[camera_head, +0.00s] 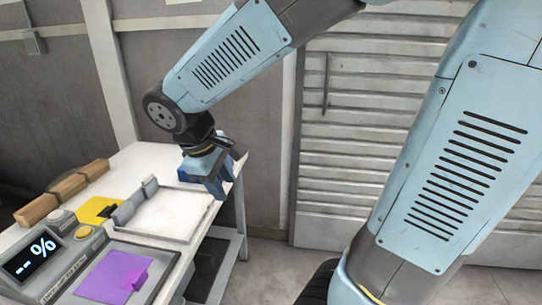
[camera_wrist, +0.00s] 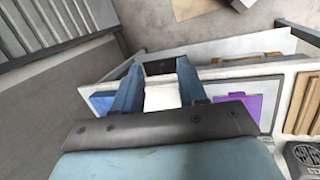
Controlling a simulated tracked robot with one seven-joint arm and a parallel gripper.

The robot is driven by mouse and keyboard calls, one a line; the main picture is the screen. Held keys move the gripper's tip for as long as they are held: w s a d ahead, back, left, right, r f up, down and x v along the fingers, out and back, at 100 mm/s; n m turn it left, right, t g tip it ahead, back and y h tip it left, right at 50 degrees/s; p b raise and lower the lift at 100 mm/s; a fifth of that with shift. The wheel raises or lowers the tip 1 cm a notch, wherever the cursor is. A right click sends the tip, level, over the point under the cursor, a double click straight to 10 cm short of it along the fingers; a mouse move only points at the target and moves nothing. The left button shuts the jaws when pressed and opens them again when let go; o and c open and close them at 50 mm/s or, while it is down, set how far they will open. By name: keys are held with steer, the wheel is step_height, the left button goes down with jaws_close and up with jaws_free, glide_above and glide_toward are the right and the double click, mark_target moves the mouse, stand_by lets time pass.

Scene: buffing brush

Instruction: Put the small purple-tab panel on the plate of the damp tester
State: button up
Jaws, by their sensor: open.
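A purple panel (camera_head: 104,277) with a small raised purple tab (camera_head: 131,281) lies flat on the grey plate of the damp tester (camera_head: 65,258) at the table's near left. The tester's display reads "-- %". A purple face also shows right of my fingers in the wrist view (camera_wrist: 236,106). My gripper (camera_head: 216,190) is over the table's far right edge, away from the tester. In the wrist view its two blue fingers (camera_wrist: 158,72) stand apart. A dark patch shows between their tips; I cannot tell what it is.
A white tray (camera_head: 170,232) with a grey edge block lies between tester and gripper. A yellow piece (camera_head: 92,207), wooden blocks (camera_head: 66,187) and a blue item (camera_wrist: 100,104) are on the table. A slatted shutter (camera_head: 352,130) stands behind.

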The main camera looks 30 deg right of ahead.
steer(key=s+d+r+m+t+y, duration=0.3)
steer(key=s+d+r+m+t, duration=0.1)
steer(key=s+d+r+m, duration=0.2)
steer(key=d+r+m, duration=0.1)
steer(key=d+m, duration=0.1)
steer(key=shift+s+d+r+m+y, duration=0.15)
steer(key=shift+s+m+y, duration=0.15)
steer(key=shift+s+m, duration=0.1)
stand_by(2.0)
